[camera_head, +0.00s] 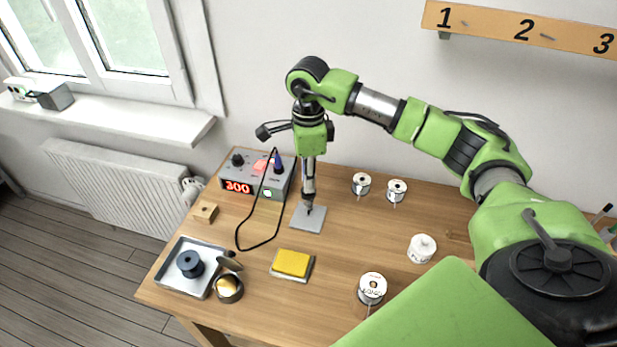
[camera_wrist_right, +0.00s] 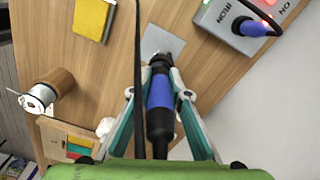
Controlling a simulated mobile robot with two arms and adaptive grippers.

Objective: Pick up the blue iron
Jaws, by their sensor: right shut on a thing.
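The blue iron (camera_wrist_right: 160,92) has a blue handle with black ends and shows between the fingers of my right gripper (camera_wrist_right: 162,72) in the right wrist view. The gripper is shut on it. In the head view my right gripper (camera_head: 309,205) points down over a grey plate (camera_head: 308,219) on the table, and the iron is mostly hidden there. Whether the iron touches the plate I cannot tell. A soldering station (camera_head: 258,176) with a red "300" display stands just left of the gripper. A black cord loops on the table beside it. My left gripper is not in view.
A yellow sponge (camera_head: 292,263) lies in front of the plate. A tray (camera_head: 186,284) with a dark spool and a brass-coloured tin (camera_head: 229,288) stand at the left. Several white spools, including one spool (camera_head: 372,287), stand to the right. A numbered rail (camera_head: 520,28) is on the wall.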

